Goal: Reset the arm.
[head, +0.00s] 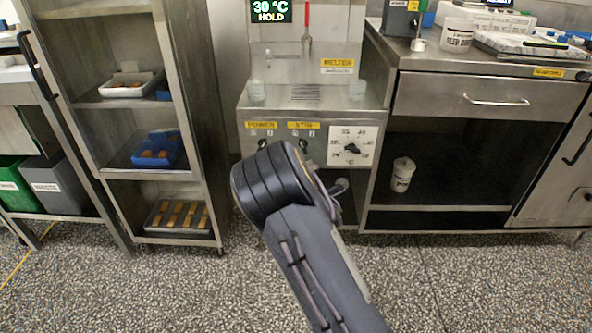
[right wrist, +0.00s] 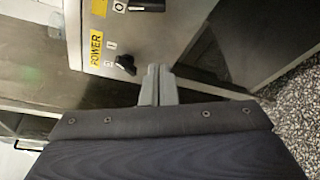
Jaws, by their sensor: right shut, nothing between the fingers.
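My right arm comes in from the bottom right in the head view, in front of the melter (head: 318,97). Its hand is hidden there behind my own arm. In the right wrist view my right gripper (right wrist: 158,83) is shut and empty, its fingertips together. They point at the melter's front panel, beside the black POWER knob (right wrist: 125,63). I cannot tell whether they touch the knob or panel. The yellow POWER label (right wrist: 96,47) is next to the knob. My left gripper is not in view.
At left stands a steel rack (head: 200,100) with several trays, one a blue tray (head: 158,149). The speckled floor (head: 160,285) in front is clear. The melter's display reads 30 °C HOLD.

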